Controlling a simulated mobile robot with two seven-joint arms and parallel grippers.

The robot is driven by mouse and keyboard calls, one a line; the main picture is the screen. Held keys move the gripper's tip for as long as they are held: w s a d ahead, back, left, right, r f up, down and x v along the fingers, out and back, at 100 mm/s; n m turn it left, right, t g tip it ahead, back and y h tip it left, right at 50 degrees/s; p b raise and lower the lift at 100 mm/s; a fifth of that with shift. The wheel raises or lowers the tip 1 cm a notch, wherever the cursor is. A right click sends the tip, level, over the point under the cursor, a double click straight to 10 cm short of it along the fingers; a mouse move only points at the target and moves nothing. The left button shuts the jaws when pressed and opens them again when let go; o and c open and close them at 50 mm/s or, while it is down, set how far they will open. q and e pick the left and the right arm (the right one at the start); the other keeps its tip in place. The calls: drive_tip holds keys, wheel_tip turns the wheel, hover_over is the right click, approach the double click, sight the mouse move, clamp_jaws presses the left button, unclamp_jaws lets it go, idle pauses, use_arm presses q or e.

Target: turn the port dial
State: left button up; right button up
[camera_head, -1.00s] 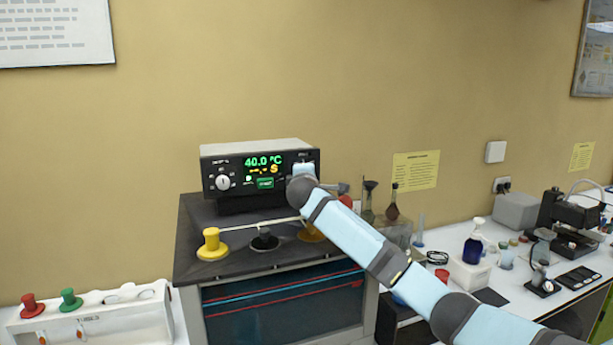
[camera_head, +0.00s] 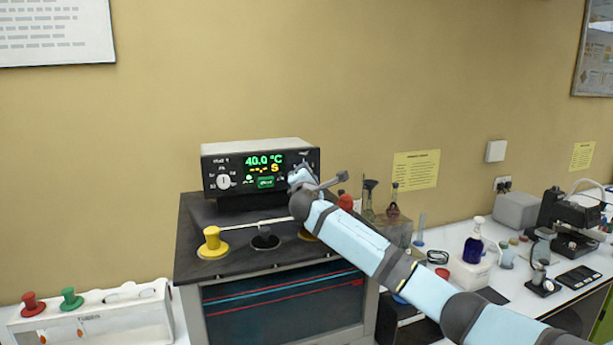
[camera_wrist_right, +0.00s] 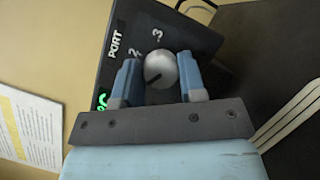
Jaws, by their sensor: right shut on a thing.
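The port dial (camera_wrist_right: 161,70) is a pale round knob with a black pointer mark, on a black panel lettered "PORT" with numbers around it. In the right wrist view it sits between the two blue fingers of my right gripper (camera_wrist_right: 159,66), which is shut on it. In the head view my right gripper (camera_head: 300,178) is at the right end of the control box (camera_head: 258,144) and hides most of that dial. Another white dial (camera_head: 223,182) is at the left end of the box's face. The green display reads 40.0 °C. My left gripper is not in view.
The box stands on a dark bath top (camera_head: 195,225) with a yellow stopper (camera_head: 213,242) and a black stopper (camera_head: 265,239). Glass flasks stand right of it, near my arm. A white rack (camera_head: 95,318) with red and green stoppers is at the lower left.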

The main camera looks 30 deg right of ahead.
drive_tip(key=shift+f, duration=0.15)
drive_tip(key=o, duration=0.9)
